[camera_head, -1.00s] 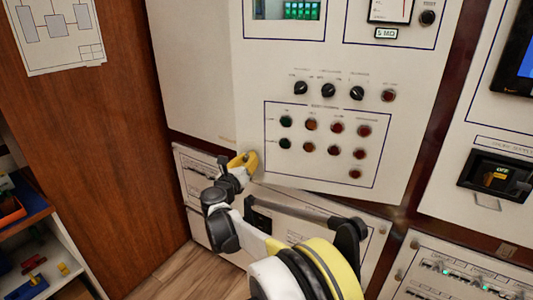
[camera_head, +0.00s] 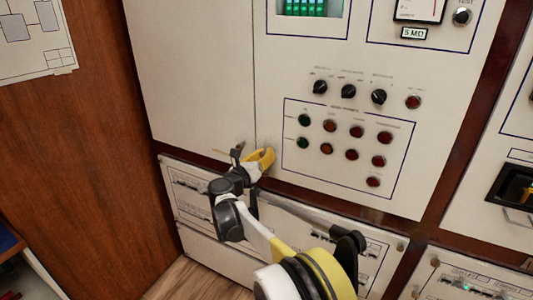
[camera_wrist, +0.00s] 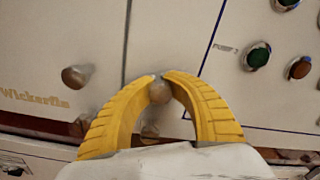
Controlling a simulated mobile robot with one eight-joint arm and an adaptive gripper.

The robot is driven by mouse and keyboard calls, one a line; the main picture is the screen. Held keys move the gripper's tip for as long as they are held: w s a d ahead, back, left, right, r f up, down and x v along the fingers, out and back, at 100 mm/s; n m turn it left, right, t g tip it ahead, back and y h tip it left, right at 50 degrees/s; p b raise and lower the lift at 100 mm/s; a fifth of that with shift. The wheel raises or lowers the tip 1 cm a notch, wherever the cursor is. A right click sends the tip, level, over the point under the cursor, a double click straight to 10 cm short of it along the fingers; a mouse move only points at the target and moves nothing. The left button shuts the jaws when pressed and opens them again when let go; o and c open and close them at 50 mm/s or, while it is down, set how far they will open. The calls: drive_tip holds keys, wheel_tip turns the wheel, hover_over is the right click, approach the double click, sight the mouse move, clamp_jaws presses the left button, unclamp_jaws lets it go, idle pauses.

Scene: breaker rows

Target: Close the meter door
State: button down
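The meter door (camera_head: 350,185) is the white panel with dark knobs and red, orange and green buttons. In the head view it looks flush, or almost so, with the white panel to its left (camera_head: 190,70); a thin dark seam runs between them. My gripper (camera_head: 262,160) is at the door's lower left corner. In the wrist view my gripper's yellow fingers (camera_wrist: 160,80) curve around a small round knob (camera_wrist: 159,93) on the door, just right of the seam. The fingertips are close together at the knob. The fingers hide part of the door's lower edge.
A similar knob (camera_wrist: 77,77) sits on the left panel. A lower white panel (camera_head: 195,195) lies below a dark red strip, behind my arm. A brown wooden wall (camera_head: 80,150) stands at left. A breaker panel (camera_head: 455,285) is at lower right.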

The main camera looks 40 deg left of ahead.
drive_tip(key=shift+a, duration=0.1)
drive_tip(key=c, duration=1.2)
unclamp_jaws()
drive_tip(key=shift+s, duration=0.1)
drive_tip(key=v, duration=1.2)
